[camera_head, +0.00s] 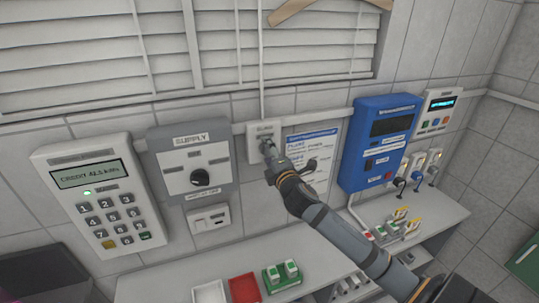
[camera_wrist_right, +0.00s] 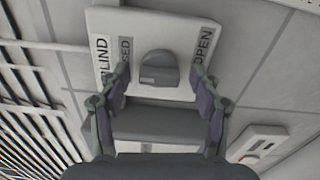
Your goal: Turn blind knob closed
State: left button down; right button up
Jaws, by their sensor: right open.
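The blind knob (camera_wrist_right: 158,68) is a grey rounded knob on a white wall plate (camera_wrist_right: 140,20), which carries the labels BLIND, OPEN and a partly hidden one ending in "SED". In the head view the plate (camera_head: 254,147) is on the wall below the window, and the gripper covers most of the knob. My right gripper (camera_head: 268,149) is open in front of the plate. In the wrist view its two fingers (camera_wrist_right: 161,80) stand on either side of the knob, with gaps between; I cannot tell how far they are from the plate in depth. My left gripper is not in view.
Left of the plate are the SUPPLY dial panel (camera_head: 161,160) and a keypad unit (camera_head: 63,160). A paper notice (camera_head: 323,175) and a blue box (camera_head: 368,160) are to the right. A counter (camera_head: 150,287) below holds a red tray (camera_head: 244,288). White blinds (camera_head: 90,50) hang above.

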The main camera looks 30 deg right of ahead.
jog(key=v, duration=0.7)
jog(key=shift+s+a, duration=0.15)
jog(key=shift+s, duration=0.05)
